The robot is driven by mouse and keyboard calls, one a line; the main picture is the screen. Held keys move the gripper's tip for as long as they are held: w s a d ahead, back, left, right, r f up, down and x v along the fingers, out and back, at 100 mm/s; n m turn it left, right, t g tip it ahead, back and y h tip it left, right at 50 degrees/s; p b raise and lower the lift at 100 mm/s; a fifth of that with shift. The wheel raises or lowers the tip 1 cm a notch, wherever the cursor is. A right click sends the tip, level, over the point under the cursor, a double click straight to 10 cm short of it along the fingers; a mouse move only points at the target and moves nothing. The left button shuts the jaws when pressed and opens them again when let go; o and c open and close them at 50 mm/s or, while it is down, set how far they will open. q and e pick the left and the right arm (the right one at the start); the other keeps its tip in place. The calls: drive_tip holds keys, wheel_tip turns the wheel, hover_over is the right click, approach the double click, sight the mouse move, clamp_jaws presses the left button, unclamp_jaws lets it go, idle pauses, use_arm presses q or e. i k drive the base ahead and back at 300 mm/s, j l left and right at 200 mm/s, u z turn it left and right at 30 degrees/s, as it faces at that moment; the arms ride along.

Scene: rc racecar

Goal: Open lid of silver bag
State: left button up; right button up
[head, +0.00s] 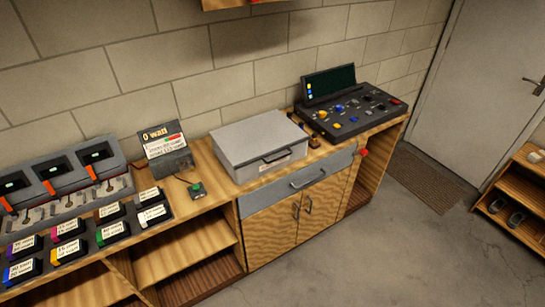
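The silver bag (250,157) is a box-shaped grey case on the wooden counter, near the middle of the head view. Its lid (258,134) lies flat and looks closed. A dark handle (276,156) shows on its front side, with a small pale label below it. Neither of my grippers is in view, and nothing touches the case.
The wooden counter (211,172) also bears a black control panel (352,110) with a screen on the right, a small display (166,150), a green button (196,189) and several chargers and labelled packs on the left. Grey floor (385,240) lies clear in front.

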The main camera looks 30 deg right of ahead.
sight(244, 142)
drive_tip(key=z, duration=0.8)
drive_tip(key=i+j, duration=0.05)
